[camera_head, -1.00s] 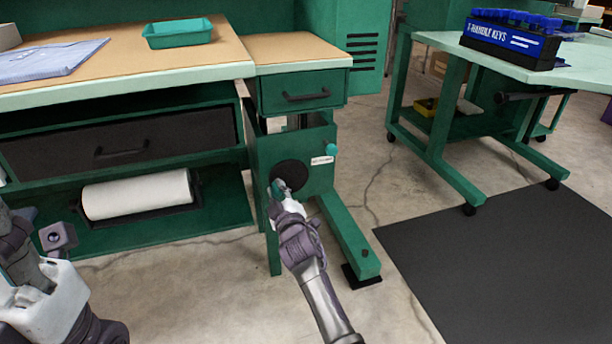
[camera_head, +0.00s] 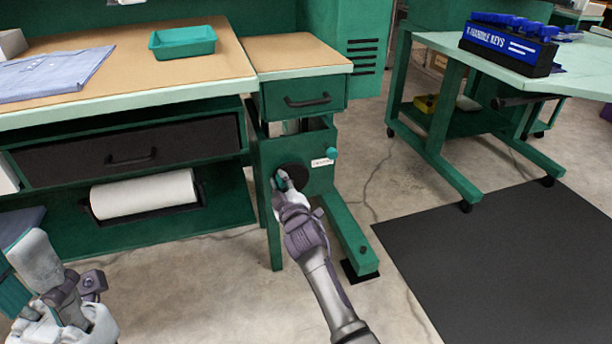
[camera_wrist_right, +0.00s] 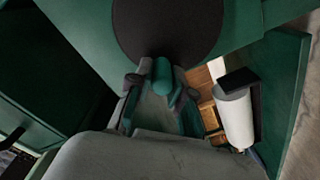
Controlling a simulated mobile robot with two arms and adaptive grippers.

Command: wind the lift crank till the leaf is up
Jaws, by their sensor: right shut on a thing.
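The lift crank is a black disc (camera_head: 294,174) with a teal handle (camera_head: 281,181), on the green leg frame under the leaf. The leaf (camera_head: 295,54) is a small tan-topped section with a drawer, beside the main bench and close to its height. My right gripper (camera_head: 284,188) is at the left side of the disc, shut on the handle. In the right wrist view the teal handle (camera_wrist_right: 162,76) sits between the fingers, with the disc (camera_wrist_right: 168,28) just beyond. My left gripper (camera_head: 78,300) is at the lower left, away from the crank; its fingers are unclear.
The main bench (camera_head: 130,90) holds a teal tray (camera_head: 182,43) and a folded blue shirt (camera_head: 50,66). A white roll (camera_head: 145,194) hangs below. A black mat (camera_head: 500,265) and another bench (camera_head: 440,44) are at the right.

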